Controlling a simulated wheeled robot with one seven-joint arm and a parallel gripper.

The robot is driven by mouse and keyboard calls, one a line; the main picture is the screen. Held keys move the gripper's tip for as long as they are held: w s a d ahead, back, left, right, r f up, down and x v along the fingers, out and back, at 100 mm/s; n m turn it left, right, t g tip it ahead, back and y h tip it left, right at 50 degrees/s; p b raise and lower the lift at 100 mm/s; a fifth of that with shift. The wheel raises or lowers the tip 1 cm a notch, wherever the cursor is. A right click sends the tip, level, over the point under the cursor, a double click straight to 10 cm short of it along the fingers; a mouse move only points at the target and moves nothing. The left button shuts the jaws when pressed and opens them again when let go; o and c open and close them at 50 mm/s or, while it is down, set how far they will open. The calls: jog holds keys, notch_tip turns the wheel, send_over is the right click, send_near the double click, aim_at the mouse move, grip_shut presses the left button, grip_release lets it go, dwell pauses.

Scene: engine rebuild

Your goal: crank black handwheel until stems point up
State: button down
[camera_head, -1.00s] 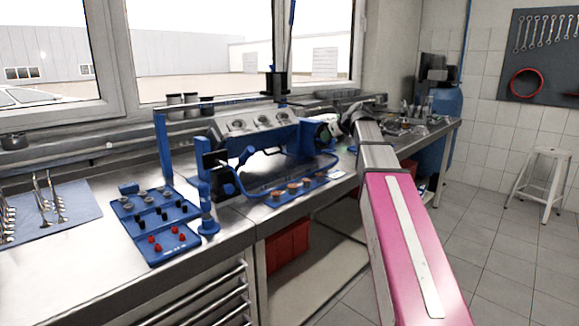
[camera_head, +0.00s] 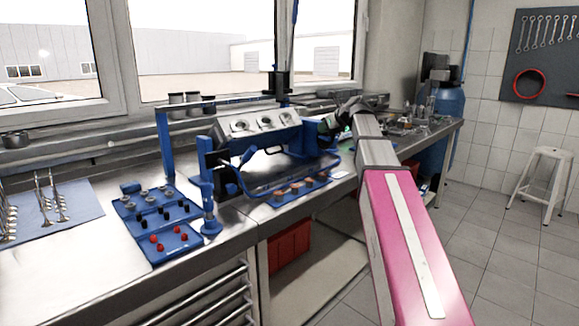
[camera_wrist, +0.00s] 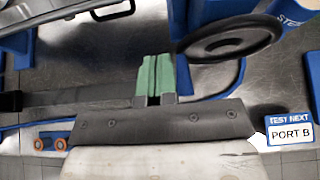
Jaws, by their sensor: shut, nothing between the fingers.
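The black handwheel (camera_wrist: 235,56) shows in the upper right of the wrist view, with its dark rim and hub seen at a slant. My gripper (camera_wrist: 156,58) has green fingers pressed together, empty. In that picture the fingers are just left of the wheel rim; I cannot tell whether they touch it. In the head view the grey cylinder head (camera_head: 258,124) sits in a blue stand (camera_head: 206,160), with several round openings facing up and toward me. My wrist is at the stand's right end, and the handwheel cannot be made out clearly there. No stems can be made out on the head.
A blue tray (camera_head: 128,207) with several small parts stands in front of the stand. A label reading PORT B (camera_wrist: 290,131) shows in the wrist view. A white stool (camera_head: 541,176) stands on open floor at right.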

jog(key=shift+s+d+f, duration=0.1)
jog(key=shift+s+d, duration=0.15)
jog(key=shift+s, duration=0.1)
jog(key=shift+d+r, duration=0.3)
jog(key=shift+r, duration=0.05)
jog(key=shift+w+r, duration=0.1)
jog(key=shift+w+d+r, duration=0.15)
jog(key=shift+d+r, duration=0.1)
dwell(0.4)
jog(key=shift+w+d+r, duration=0.25)
jog(key=shift+r, duration=0.1)
